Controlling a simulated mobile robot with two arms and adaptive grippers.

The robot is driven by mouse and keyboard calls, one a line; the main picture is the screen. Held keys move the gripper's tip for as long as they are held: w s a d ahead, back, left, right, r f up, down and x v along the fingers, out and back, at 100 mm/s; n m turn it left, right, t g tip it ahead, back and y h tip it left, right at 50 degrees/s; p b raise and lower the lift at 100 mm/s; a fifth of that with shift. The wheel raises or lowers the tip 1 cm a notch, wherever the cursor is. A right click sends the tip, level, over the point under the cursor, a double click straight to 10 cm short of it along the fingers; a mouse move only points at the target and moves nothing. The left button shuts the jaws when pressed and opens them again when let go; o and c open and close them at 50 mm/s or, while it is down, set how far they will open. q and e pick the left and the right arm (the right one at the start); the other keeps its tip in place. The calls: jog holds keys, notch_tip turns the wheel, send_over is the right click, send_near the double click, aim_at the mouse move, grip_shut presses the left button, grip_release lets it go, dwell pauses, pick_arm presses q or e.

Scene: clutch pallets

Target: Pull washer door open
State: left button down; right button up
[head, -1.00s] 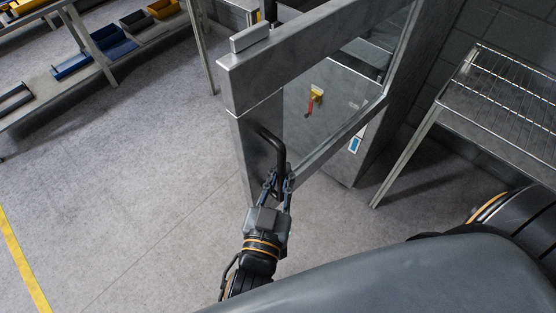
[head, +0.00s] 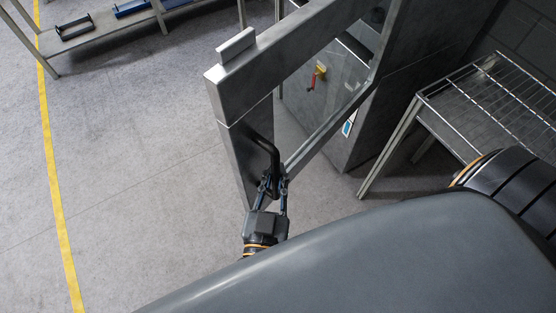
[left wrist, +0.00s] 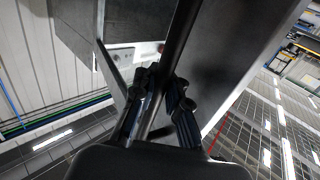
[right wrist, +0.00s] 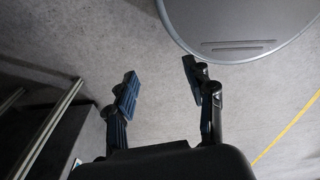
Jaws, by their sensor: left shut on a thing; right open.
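The washer door (head: 250,140) is a grey metal frame with a window, standing swung out from the washer body (head: 415,70) in the head view. Its black bar handle (head: 267,150) is on the near end. My left gripper (head: 272,188) is shut on the lower part of this handle. In the left wrist view the handle (left wrist: 183,35) runs down between the fingers (left wrist: 162,105). My right gripper (right wrist: 162,88) is open and empty above the floor in the right wrist view. It is not visible in the head view.
A wire-topped metal rack (head: 490,105) stands right of the washer. A low shelf (head: 110,35) with trays is at the back left. A yellow line (head: 52,165) marks the floor. The floor left of the door is clear.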

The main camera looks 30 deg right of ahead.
pick_arm(q)
jog(key=shift+s+f, duration=0.25)
jog(key=shift+f, duration=0.05)
jog(key=shift+w, duration=0.1)
pick_arm(e)
jog(key=shift+s+a, duration=0.1)
jog(key=shift+a, duration=0.4)
pick_arm(q)
jog(key=c, duration=1.6)
grip_release()
jog(key=shift+a, duration=0.1)
jog(key=shift+o, duration=1.3)
jog(key=shift+a+r, duration=0.1)
jog(key=shift+a, duration=0.05)
jog(key=shift+s+a+r, duration=0.1)
jog(key=shift+s+r, duration=0.05)
jog(key=shift+s, duration=0.05)
jog(key=v, duration=1.2)
pick_arm(e)
jog(key=shift+s+d+r, duration=0.1)
jog(key=shift+d, duration=0.15)
